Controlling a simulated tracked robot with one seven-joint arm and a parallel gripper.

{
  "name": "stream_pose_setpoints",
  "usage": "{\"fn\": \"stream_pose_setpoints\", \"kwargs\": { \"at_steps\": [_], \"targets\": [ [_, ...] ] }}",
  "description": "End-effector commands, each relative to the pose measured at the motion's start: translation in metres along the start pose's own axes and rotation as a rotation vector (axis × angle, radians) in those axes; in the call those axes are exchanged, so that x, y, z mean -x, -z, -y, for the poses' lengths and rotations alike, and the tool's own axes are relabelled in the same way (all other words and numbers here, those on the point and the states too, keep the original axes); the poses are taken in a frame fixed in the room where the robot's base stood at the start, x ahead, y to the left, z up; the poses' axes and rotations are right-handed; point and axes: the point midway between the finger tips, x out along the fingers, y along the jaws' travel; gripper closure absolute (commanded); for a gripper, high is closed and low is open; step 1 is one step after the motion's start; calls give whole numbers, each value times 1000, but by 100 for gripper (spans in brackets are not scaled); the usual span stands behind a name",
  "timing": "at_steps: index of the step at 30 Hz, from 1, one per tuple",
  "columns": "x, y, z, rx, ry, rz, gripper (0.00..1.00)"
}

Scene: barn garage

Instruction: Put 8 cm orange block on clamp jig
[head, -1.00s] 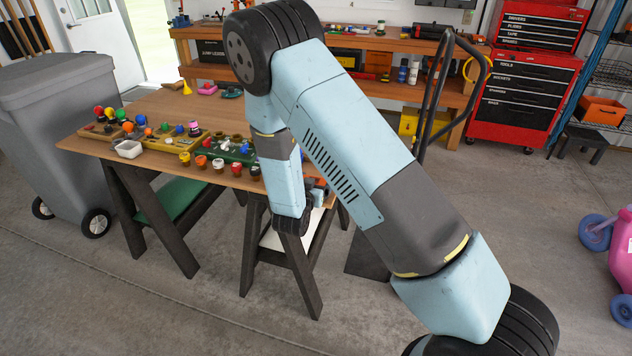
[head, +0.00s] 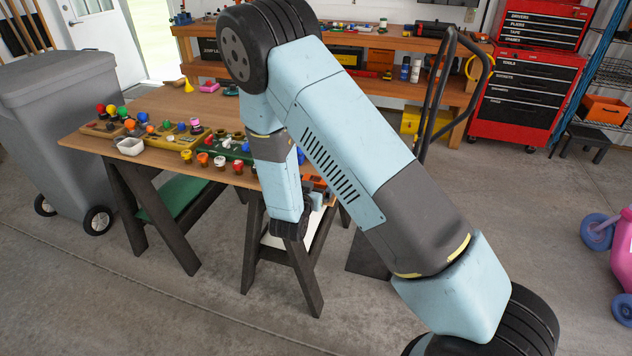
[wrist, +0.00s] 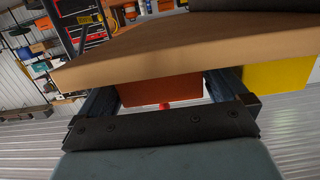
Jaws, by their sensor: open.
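In the wrist view an orange face (wrist: 160,91), probably the orange block, shows between the two fingers, against a wooden edge (wrist: 190,48); I cannot tell whether the fingers touch it. My gripper (wrist: 167,92) is open, with one finger on each side of the orange face. In the head view my gripper (head: 313,196) is at the right end of the wooden table (head: 170,102), largely hidden by my arm. A small orange thing (head: 316,182) shows beside it there. I cannot make out the clamp jig for certain.
The table's left part holds a yellow tray (head: 172,141), a white bowl (head: 130,147), a green board (head: 236,157) and several coloured knobs. A grey bin (head: 62,130) stands to the left. A yellow surface (wrist: 282,75) shows right of my fingers in the wrist view. Floor in front is clear.

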Motion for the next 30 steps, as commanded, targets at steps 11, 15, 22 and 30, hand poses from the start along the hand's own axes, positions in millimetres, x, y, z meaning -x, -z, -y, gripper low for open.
{"fn": "stream_pose_setpoints", "kwargs": {
  "at_steps": [11, 15, 22, 30],
  "targets": [
    [75, -7, 5, 1, 4, 1, 0],
    [95, -7, 4, 1, 3, 1, 0],
    [110, -7, 4, 1, 1, 1, 0],
    [108, -2, 4, -15, 3, 22, 0]
  ]
}}
